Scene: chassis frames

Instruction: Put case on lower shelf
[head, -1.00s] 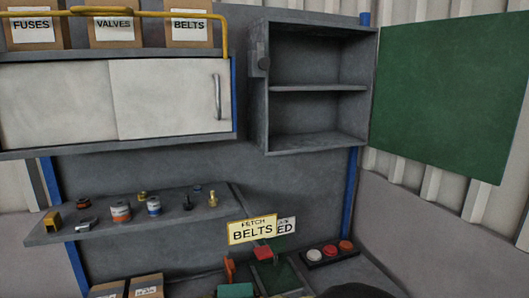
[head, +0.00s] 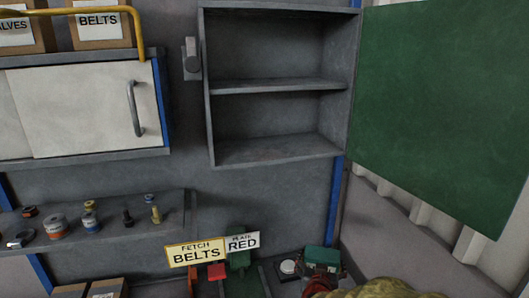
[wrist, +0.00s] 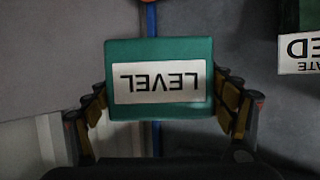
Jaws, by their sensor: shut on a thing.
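The case is a teal-green box (wrist: 204,50) with a white label reading LEVEL, upside down in the wrist view. My gripper (wrist: 160,95) is shut on it, with one finger against each side. In the head view the case (head: 322,256) is at the bottom right, above the bench and in front of the button panel, well below the cabinet. The lower shelf (head: 275,151) is the floor of the open grey cabinet and is empty. The upper shelf (head: 280,86) is also empty. My fingers show only partly in the head view.
The cabinet's green door (head: 440,110) stands wide open to the right. FETCH BELTS (head: 195,252) and PLATE RED (head: 241,243) signs stand left of the case.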

